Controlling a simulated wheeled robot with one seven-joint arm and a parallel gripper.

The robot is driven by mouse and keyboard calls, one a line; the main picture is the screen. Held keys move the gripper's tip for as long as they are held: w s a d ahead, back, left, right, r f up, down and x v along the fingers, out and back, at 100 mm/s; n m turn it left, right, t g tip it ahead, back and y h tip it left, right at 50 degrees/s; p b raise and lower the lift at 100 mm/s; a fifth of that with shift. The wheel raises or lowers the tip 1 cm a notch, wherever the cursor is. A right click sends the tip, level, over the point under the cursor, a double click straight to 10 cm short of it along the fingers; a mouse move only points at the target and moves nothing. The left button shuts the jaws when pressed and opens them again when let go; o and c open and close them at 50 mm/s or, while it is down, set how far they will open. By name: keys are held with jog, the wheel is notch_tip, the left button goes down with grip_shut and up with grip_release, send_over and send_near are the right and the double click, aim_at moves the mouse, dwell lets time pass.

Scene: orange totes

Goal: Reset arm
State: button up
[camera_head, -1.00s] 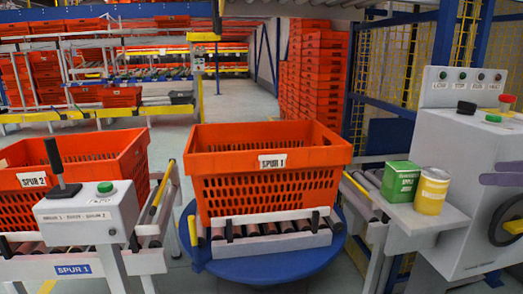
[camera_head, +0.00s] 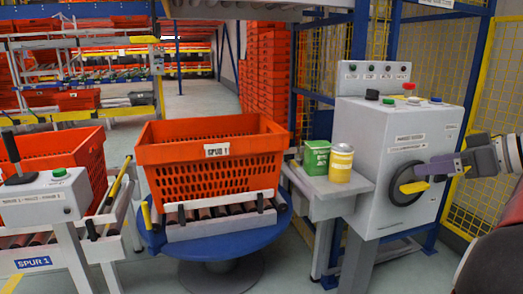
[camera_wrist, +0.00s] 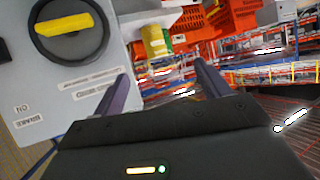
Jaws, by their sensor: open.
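My gripper (camera_head: 437,167) is at the right in the head view, in front of the grey control box (camera_head: 362,150). Its fingers point left, near the black dial with a yellow handle (camera_head: 407,187). In the wrist view my gripper (camera_wrist: 158,85) shows two purple fingers spread apart with nothing between them. The dial (camera_wrist: 66,25) is to the left of the fingers there and apart from them.
An orange tote (camera_head: 215,170) marked SPUR 1 sits on a blue round turntable (camera_head: 225,245). Yellow mesh fencing (camera_head: 432,60) stands behind.

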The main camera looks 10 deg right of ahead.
jog(key=a+f+m+g, duration=0.1)
jog(key=a+f+g, duration=0.15)
jog(key=a, duration=0.35)
jog(key=a+f+m+g+h, duration=0.1)
jog(key=a+f, duration=0.2)
jog(key=a, duration=0.3)
jog(key=a+f+m+g, duration=0.1)
jog(key=a+f, duration=0.2)
jog(key=a, duration=0.3)
jog(key=s+a+f+m+g+h, duration=0.1)
jog(key=s+a+f+h, duration=0.4)
jog(key=s+a+f, duration=0.6)
jog(key=shift+a+f+m, duration=0.4)
jog(key=shift+a+f, duration=0.1)
jog(key=shift+f, duration=0.95)
jog(key=shift+c, duration=0.2)
